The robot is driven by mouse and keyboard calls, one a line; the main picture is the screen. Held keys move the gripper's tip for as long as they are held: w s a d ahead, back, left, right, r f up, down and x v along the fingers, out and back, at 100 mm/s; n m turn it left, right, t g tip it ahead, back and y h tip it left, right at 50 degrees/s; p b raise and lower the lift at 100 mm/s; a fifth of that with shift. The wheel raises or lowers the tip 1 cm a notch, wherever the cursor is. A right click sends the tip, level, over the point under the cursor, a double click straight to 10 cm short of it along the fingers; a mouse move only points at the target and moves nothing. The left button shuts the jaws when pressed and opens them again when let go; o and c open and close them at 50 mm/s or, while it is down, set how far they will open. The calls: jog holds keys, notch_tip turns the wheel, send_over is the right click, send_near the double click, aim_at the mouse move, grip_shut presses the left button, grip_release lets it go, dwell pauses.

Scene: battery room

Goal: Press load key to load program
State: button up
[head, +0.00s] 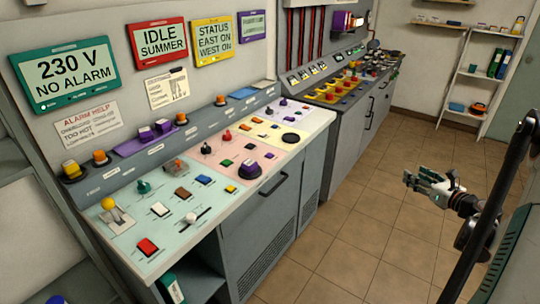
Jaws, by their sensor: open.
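The control desk (215,212) runs along the left with pale green, pink and yellow panels holding many coloured keys, levers and knobs. Keys in view include a red key (147,246), a white key (160,209), a brown key (183,193) and a blue key (204,179). The small labels are too blurred to read, so I cannot tell which one is the load key. My gripper (409,180) is open and empty, above the tiled floor at the right, pointing left and well apart from the desk.
Wall displays read "230 V NO ALARM" (70,76), "IDLE SUMMER" (159,42) and "STATUS EAST ON WEST ON" (213,41). A second grey console (372,115) stands farther back. A white shelf (482,80) is at the back right. The tiled floor (340,235) is clear.

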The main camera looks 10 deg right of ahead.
grip_shut()
dwell(1.1)
